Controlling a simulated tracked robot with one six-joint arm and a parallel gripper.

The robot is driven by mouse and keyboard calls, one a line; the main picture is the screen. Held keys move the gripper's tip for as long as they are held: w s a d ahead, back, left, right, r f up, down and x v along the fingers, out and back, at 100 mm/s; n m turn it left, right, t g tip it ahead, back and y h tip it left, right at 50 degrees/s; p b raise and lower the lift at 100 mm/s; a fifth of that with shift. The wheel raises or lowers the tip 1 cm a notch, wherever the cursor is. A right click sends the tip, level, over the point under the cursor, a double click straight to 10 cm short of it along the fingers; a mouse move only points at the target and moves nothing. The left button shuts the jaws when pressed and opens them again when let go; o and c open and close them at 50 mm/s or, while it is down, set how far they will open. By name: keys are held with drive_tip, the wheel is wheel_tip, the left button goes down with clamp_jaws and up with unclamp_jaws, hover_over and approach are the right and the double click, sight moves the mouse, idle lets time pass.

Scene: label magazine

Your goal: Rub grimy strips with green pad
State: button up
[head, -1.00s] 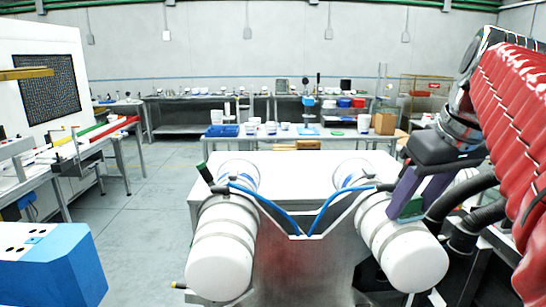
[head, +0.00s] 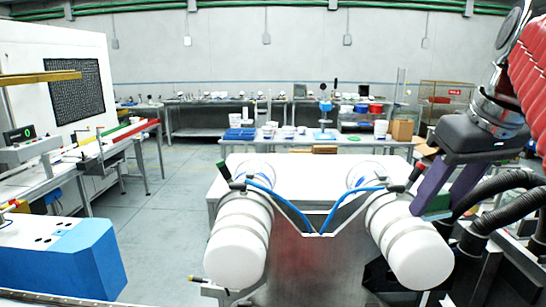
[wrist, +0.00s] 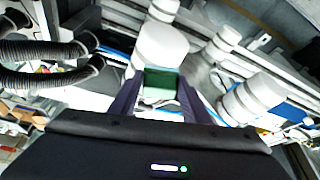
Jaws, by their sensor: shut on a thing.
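My gripper (head: 442,204) is at the right of the head view, with purple fingers pointing down. It is shut on the green pad (head: 437,203), partly hidden by the fingers there. In the wrist view the green pad (wrist: 162,85) sits between the two fingertips, with white cylinders beyond it. In the head view the pad is above and beside the right white cylinder (head: 412,245); I cannot tell whether they touch. I cannot pick out any grimy strips with certainty.
A metal V-shaped plate (head: 318,262) with blue hoses stands between the right cylinder and a left white cylinder (head: 238,240). A blue box (head: 75,262) is at lower left. Black ribbed hoses (head: 490,195) run beside my gripper. Grey floor (head: 160,230) is clear at left.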

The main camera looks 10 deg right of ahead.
drive_tip(key=shift+r, duration=2.2)
